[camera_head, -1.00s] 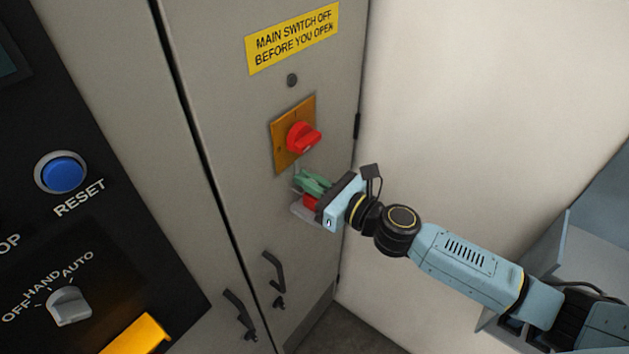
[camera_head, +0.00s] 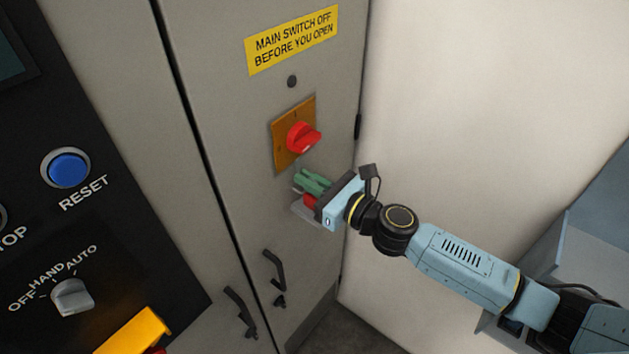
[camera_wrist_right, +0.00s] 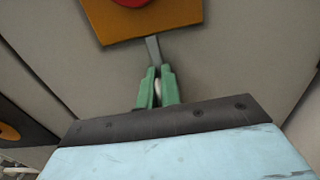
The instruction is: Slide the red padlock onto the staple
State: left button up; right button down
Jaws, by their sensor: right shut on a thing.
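The red padlock (camera_head: 310,201) shows as a small patch of red beside my right gripper (camera_head: 311,182) in the head view, below the switch plate. The gripper's green fingers are shut on the padlock, close to the cabinet door. In the right wrist view the fingers (camera_wrist_right: 156,88) stand close together, with a pale curved piece between them, likely the shackle. A narrow grey strip (camera_wrist_right: 153,50), likely the staple, runs from under the orange plate down to the fingertips. Whether the shackle is around it I cannot tell. The padlock body is hidden in the wrist view. My left gripper is out of view.
The orange plate (camera_head: 280,146) with its red rotary switch (camera_head: 303,137) is just above the fingers. A small grey ledge (camera_head: 303,211) is beside the padlock. Door handles (camera_head: 274,269) stick out lower down. A pale wall (camera_head: 470,100) is at the right.

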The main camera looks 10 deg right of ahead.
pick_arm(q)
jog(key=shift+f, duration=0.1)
pick_arm(e)
jog(key=shift+w+a, duration=0.1)
jog(key=shift+a, duration=0.15)
dwell(0.3)
